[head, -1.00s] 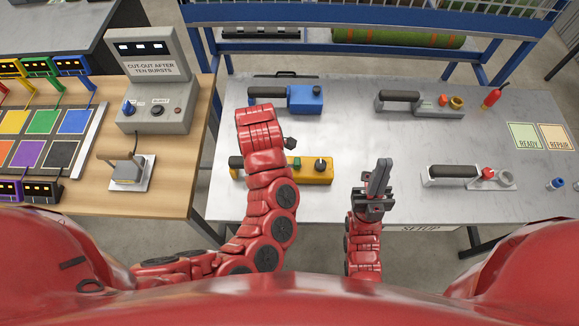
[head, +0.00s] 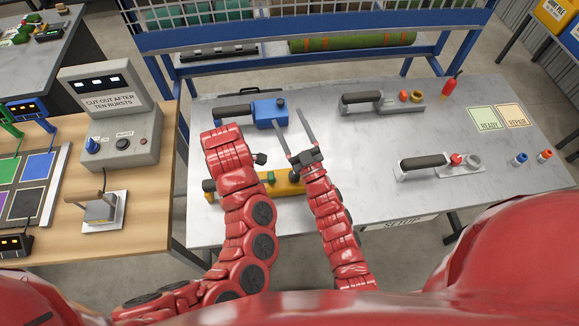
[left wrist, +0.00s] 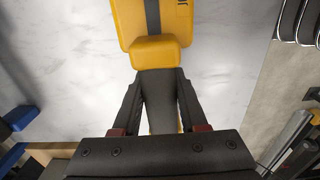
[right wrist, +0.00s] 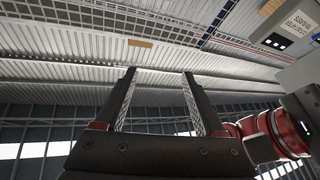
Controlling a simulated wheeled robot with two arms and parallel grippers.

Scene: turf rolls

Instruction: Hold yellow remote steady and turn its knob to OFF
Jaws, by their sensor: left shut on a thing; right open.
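The yellow remote (head: 285,188) lies on the grey table, partly covered by both my arms in the head view. Its green button (head: 270,177) shows; its knob is hidden behind my right gripper. In the left wrist view, my left gripper (left wrist: 158,80) is shut on the remote's dark handle, just below the yellow body (left wrist: 155,25). The left gripper is hidden in the head view. My right gripper (head: 287,116) is open and empty above the remote, its fingers aimed toward the blue remote (head: 268,112). In the right wrist view nothing is between its fingers (right wrist: 158,72).
Grey remotes lie at the back (head: 380,101) and right (head: 440,165). READY (head: 485,118) and REPAIR (head: 513,115) cards, a red bottle (head: 449,88) and small cylinders (head: 520,159) are at right. A cut-out console (head: 108,115) stands on the left wooden table.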

